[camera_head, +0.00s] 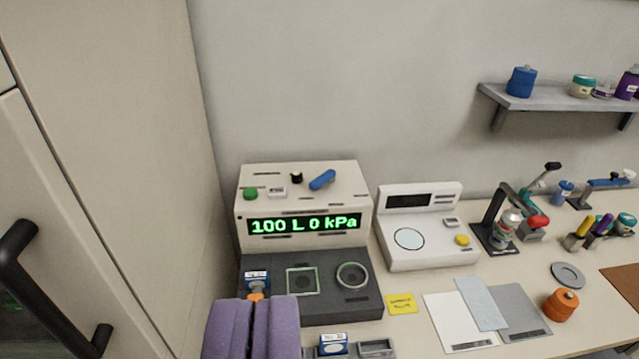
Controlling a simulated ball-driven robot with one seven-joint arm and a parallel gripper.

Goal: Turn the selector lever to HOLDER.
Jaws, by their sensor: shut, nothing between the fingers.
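The particle classifier (305,235) is a cream machine with a dark base, left of centre. Its green display (304,225) reads "100 L 0 kPa". A blue lever (322,180) sits on its sloped top panel, slanting up to the right; this looks like the selector lever. Labels around it are too small to read, so its setting cannot be told. My gripper (255,310), with purple fingers, is at the bottom left, in front of the classifier's base and well below the lever. It is shut and empty. It hides part of the base's front left.
A black knob (297,177) and green button (250,193) are left of the lever. A tall cabinet (110,150) with a black handle stands close on the left. A white instrument (419,228) is to the right. A wall shelf (560,102) is at upper right.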

